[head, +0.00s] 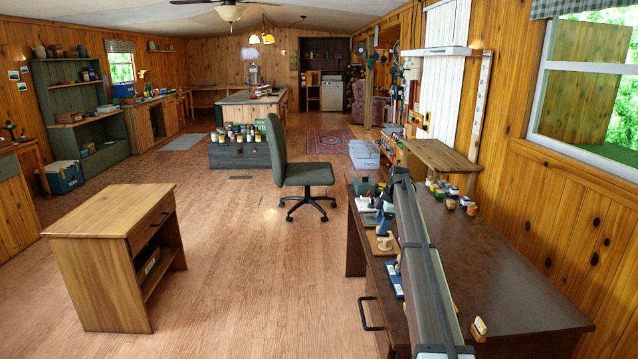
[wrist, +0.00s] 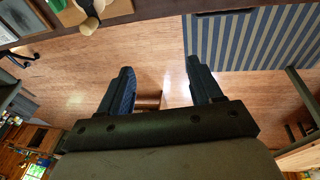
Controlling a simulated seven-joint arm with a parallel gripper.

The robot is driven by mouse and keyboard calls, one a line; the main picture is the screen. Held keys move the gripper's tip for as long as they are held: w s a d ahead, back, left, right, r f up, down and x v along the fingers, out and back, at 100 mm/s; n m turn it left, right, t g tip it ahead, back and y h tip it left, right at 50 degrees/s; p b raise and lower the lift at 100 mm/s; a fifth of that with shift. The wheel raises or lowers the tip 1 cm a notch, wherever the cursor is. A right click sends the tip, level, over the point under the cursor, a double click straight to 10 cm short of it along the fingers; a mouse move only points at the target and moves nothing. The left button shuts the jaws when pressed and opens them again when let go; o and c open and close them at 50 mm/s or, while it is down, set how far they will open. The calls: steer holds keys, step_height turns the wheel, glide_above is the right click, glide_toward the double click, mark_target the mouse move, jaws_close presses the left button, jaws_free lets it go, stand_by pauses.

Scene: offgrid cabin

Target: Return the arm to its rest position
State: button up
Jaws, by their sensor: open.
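My gripper (wrist: 162,80) shows in the wrist view with its two dark fingers spread apart. Nothing is held between them. Wooden floor shows beyond the gap, with a small brown object (wrist: 149,100) farther off, partly behind the left finger. In the head view my long grey arm stretches over the left part of the dark desk, from the bottom edge towards the back. I cannot make out the fingers in the head view.
The dark desk (head: 490,270) holds several small jars (head: 450,195) and a wooden stand (head: 383,243) close beside my arm. A black handle (head: 369,314) juts from its left side. A green chair (head: 303,165) and a wooden table (head: 110,215) stand left. Floor between is clear.

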steer(key=s+a+f+m+t+y, duration=0.1)
steer(key=s+a+f+m+y, duration=0.3)
steer(key=a+f, duration=0.85)
steer(key=s+a+f+m+g+h, duration=0.1)
steer(key=s+a+f+m, duration=0.15)
steer(key=s+f, duration=1)
steer(key=s+a+f+m+g+h, duration=0.1)
steer(key=s+f+m, duration=0.2)
steer(key=s+f, duration=0.95)
steer(key=s+d+f+m+g+h, duration=0.1)
steer(key=s+f+m, duration=0.1)
steer(key=s+f, duration=0.5)
steer(key=s+f+m+g, duration=0.1)
steer(key=s+f+g, duration=0.1)
steer(key=s, duration=0.9)
steer(key=s+d+f+m+g+h, duration=0.1)
steer(key=s+f+m, duration=0.1)
steer(key=s+f, duration=0.45)
steer(key=s+d+m+g+h, duration=0.1)
steer(key=s+g, duration=0.1)
steer(key=s, duration=1.2)
steer(key=s+d+m+g+h, duration=0.1)
steer(key=s+d+m, duration=0.1)
steer(key=s, duration=1.3)
steer(key=shift+d+r+g, duration=0.25)
steer(key=shift+r+g, duration=0.1)
steer(key=shift+g, duration=0.05)
